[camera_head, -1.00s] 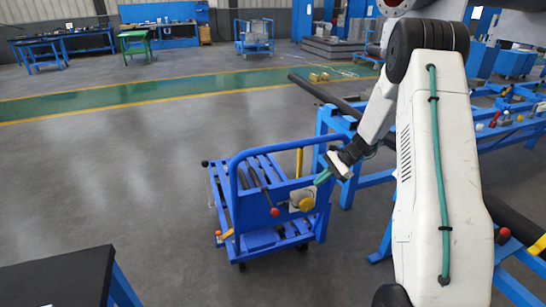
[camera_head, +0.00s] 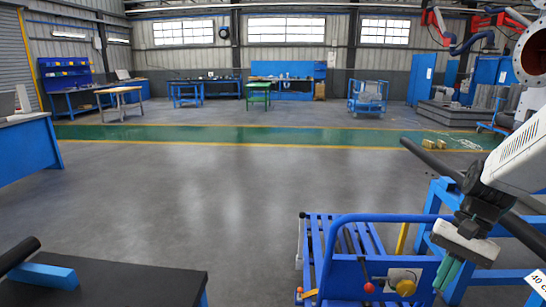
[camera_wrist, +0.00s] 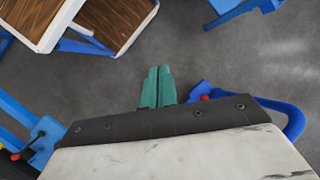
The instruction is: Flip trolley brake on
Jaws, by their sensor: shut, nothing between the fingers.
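The blue trolley (camera_head: 318,240) stands at the bottom right of centre in the head view, cut off by the lower edge. Its push handle faces me. A lever with a red ball (camera_head: 369,288) and a panel with a yellow knob (camera_head: 405,288) sit below the handle bar. I cannot tell the brake's setting. My gripper (camera_head: 443,280) is just right of the yellow knob in the picture, its green fingers pointing down, shut and empty; contact is not clear. In the wrist view the fingers (camera_wrist: 157,88) lie together. A blue curved rail (camera_wrist: 290,115) and a red spot show right of them.
A blue frame with a dark pipe (camera_head: 435,160) stands right of the trolley. A black-topped table (camera_head: 120,280) is at the lower left. Wood-topped furniture (camera_wrist: 110,25) shows in the wrist view. The floor (camera_head: 220,185) beyond the trolley is open.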

